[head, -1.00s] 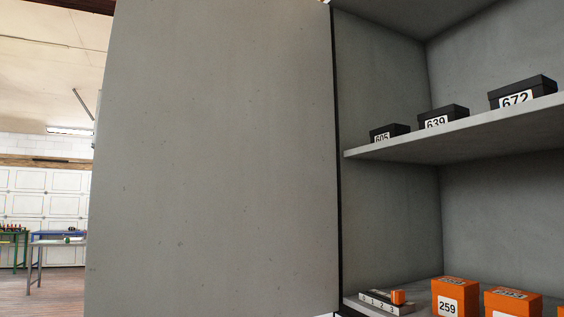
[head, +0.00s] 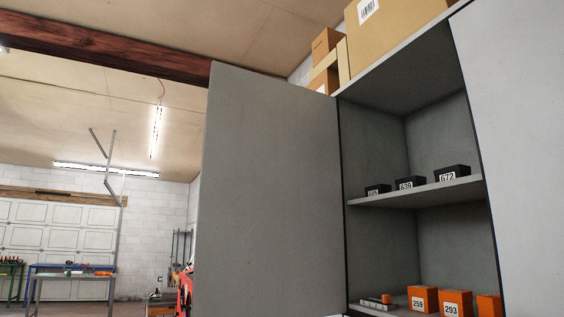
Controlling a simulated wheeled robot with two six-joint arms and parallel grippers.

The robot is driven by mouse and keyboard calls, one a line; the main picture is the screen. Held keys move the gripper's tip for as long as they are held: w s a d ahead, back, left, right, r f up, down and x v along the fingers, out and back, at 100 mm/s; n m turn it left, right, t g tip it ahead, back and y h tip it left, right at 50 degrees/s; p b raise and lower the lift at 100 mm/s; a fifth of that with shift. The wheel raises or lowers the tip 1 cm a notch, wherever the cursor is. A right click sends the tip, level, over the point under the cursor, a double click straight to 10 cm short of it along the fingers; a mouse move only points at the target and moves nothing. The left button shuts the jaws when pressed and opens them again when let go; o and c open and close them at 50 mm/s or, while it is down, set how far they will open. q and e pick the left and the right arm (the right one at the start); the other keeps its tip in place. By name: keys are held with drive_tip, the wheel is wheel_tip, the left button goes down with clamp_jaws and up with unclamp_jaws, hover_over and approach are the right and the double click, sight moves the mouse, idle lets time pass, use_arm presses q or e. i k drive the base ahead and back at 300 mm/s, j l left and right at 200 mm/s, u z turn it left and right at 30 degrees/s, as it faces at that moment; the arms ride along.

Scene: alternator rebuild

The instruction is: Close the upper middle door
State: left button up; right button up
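A grey cabinet door (head: 270,195) stands wide open in the head view, hinged at the left side of an open cabinet compartment (head: 440,125). Its flat face fills the middle of the view. I cannot tell from this view alone which door of the cabinet it is. Neither of my grippers shows in the head view, and nothing is seen touching the door.
Black boxes (head: 451,173) stand on the upper shelf (head: 415,193), orange boxes (head: 455,303) on the lower one. A grey panel (head: 520,110) borders the compartment on the right. Cardboard boxes (head: 400,35) sit on top. Workbenches (head: 68,277) stand far left.

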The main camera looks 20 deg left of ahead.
sight(270, 241)
drive_tip(key=z, duration=1.55)
drive_tip(key=j+z, duration=0.1)
drive_tip(key=j, duration=0.4)
drive_tip(key=k+j+z, duration=0.1)
drive_tip(key=j, duration=0.4)
drive_tip(key=k+j+z, duration=0.1)
drive_tip(key=j, duration=0.45)
drive_tip(key=k+j+z, duration=0.1)
drive_tip(key=j, duration=0.4)
